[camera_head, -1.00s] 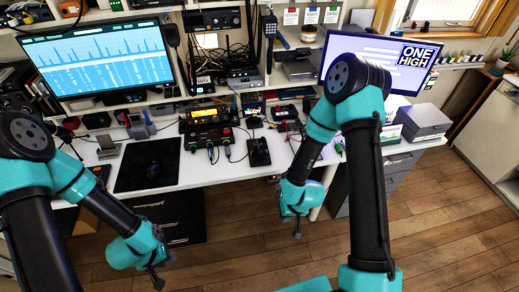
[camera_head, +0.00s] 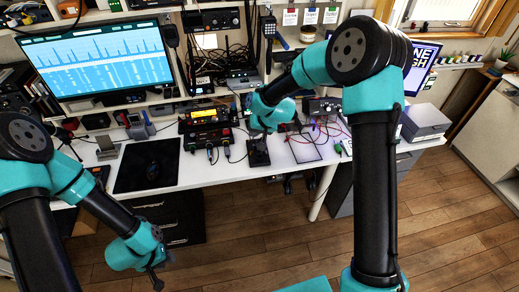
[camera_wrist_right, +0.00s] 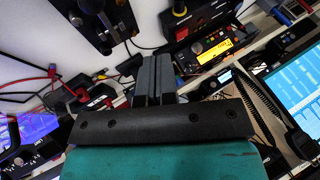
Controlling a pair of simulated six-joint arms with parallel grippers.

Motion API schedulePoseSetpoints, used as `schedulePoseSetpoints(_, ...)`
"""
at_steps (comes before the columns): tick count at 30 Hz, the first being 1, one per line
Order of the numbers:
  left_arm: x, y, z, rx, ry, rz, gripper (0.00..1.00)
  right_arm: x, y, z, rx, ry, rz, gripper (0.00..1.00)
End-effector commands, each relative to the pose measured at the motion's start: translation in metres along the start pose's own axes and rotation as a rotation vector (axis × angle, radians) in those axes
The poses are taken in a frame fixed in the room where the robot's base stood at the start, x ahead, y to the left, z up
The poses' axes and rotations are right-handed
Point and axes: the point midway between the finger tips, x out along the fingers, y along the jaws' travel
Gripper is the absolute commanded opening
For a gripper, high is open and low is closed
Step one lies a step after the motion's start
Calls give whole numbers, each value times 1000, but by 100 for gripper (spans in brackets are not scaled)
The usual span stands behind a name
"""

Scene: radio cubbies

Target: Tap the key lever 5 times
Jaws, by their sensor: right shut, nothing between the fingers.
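The key is a small black unit with a dark base (camera_head: 259,158) near the front edge of the white desk, in the middle of the head view. In the right wrist view the black key base with bright metal parts (camera_wrist_right: 95,15) shows at the top left. My right gripper (camera_head: 262,135) is just above the key and hides its upper part. Its fingers (camera_wrist_right: 155,75) are together and empty; I cannot tell whether they touch the lever. My left gripper (camera_head: 155,277) hangs in front of the desk at the lower left, away from the key; its fingers are too small to read.
A radio with a yellow display (camera_head: 204,114) stands behind and left of the key. Red and black cables (camera_head: 310,140) run on the right. A large monitor (camera_head: 95,60) stands at the back left.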

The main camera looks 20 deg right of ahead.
Motion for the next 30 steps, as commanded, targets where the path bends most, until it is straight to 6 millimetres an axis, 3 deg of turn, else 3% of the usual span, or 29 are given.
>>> schedulePoseSetpoints(3,0,0,0,0,0,0,35,-23,2,-21,85,26,-17,0)
schedulePoseSetpoints(9,0,0,0,0,0,0,35,-36,4,-32,144,36,-30,0)
schedulePoseSetpoints(22,0,0,0,0,0,0,35,-34,5,-30,144,35,-30,0)
schedulePoseSetpoints(30,0,0,0,0,0,0,35,-18,14,-18,144,33,-29,0)
